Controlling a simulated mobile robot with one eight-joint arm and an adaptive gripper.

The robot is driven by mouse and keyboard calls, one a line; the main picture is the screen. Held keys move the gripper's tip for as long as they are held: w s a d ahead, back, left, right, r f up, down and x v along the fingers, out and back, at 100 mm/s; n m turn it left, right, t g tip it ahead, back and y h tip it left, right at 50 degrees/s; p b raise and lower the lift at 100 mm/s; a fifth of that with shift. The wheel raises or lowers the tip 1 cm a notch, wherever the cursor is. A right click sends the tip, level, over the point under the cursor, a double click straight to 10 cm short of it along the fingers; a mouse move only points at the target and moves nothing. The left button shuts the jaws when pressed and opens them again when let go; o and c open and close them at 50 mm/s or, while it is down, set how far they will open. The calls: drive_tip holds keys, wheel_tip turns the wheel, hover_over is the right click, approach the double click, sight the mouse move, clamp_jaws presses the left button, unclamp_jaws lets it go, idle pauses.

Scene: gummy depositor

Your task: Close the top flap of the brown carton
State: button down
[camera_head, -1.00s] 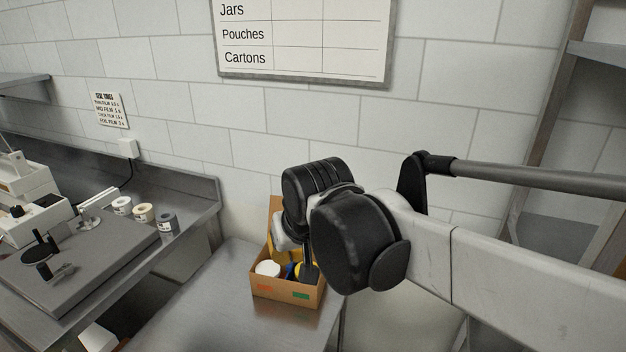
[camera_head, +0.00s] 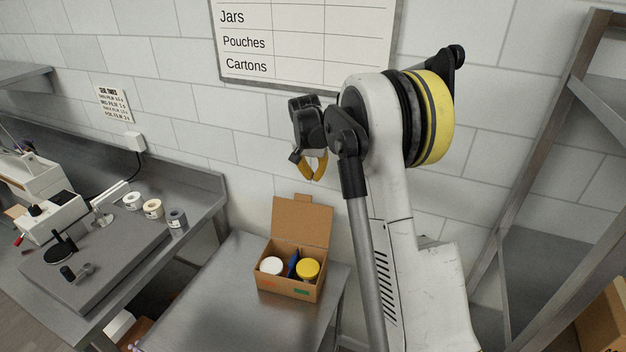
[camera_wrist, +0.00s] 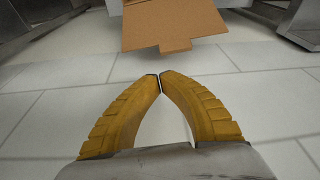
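The brown carton (camera_head: 273,287) stands on a metal table. Its top flap (camera_head: 302,221) is open and stands up at the back edge, near the wall. Inside are a white-lidded jar (camera_head: 271,265), a yellow-lidded jar (camera_head: 308,269) and something blue between them. My gripper (camera_head: 317,178) hangs above the flap in the head view, clear of it, with yellow fingers. In the wrist view the fingertips (camera_wrist: 159,79) meet with nothing between them. The flap with its tab (camera_wrist: 172,27) shows beyond the tips at the top of that view.
A metal counter (camera_head: 125,290) at the left holds a sealing machine (camera_head: 50,207) and several small rolls. The metal table (camera_head: 222,300) is bare left of the carton. A tiled wall with a whiteboard (camera_head: 300,45) is behind. A rack stands at the right.

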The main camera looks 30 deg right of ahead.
drive_tip(key=b+x, duration=0.1)
drive_tip(key=x, duration=0.8)
drive_tip(key=shift+f, duration=0.1)
drive_tip(key=shift+a, duration=0.2)
